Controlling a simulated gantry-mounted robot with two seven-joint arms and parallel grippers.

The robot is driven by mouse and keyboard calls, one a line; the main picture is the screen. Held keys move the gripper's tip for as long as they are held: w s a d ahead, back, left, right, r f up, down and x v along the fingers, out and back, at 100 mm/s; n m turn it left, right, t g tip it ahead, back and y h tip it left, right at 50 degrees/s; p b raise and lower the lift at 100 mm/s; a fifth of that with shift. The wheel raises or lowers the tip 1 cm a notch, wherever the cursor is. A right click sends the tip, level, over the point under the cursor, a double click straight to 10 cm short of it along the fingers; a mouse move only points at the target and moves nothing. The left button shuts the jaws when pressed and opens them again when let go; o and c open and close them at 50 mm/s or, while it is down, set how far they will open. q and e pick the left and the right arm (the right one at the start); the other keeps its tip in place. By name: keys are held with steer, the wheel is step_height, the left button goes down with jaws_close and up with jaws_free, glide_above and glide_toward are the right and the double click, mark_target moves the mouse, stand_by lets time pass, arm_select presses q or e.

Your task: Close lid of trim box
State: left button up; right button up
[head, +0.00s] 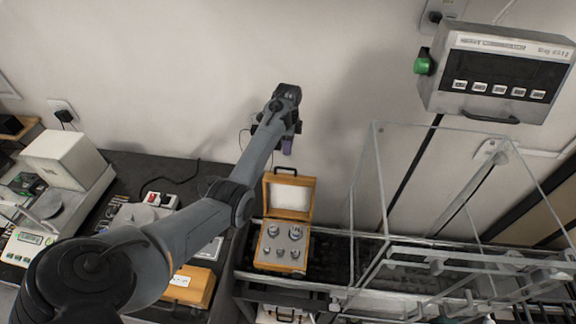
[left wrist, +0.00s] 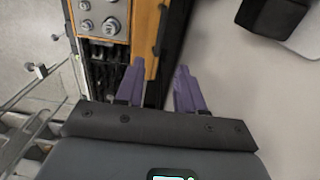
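The trim box (head: 262,262) is a small wooden box holding several metal weights, in the middle of the head view. Its lid (head: 289,214) stands open, raised at the back toward the wall, with a pale inner panel and a dark handle on top. My left gripper (head: 287,147) is above and behind the raised lid, apart from it in the head view. The left wrist view shows its purple fingers (left wrist: 160,70) spread with nothing between them. The weights and wooden edge of the box (left wrist: 151,30) show beyond the left finger. My right gripper is in neither view.
A clear glass-walled frame (head: 375,190) stands right of the trim box. A closed wooden box (head: 192,287) lies left of it, partly behind my arm. A balance (head: 48,210) is at far left. A grey control panel (head: 497,72) hangs on the wall at upper right.

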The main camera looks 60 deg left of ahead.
arm_select(q)
step_height(320, 180, down, 10)
steer(key=shift+s+d+f, duration=0.1)
steer(key=shift+s+d, duration=0.05)
stand_by(0.3)
jaws_close()
stand_by(0.4)
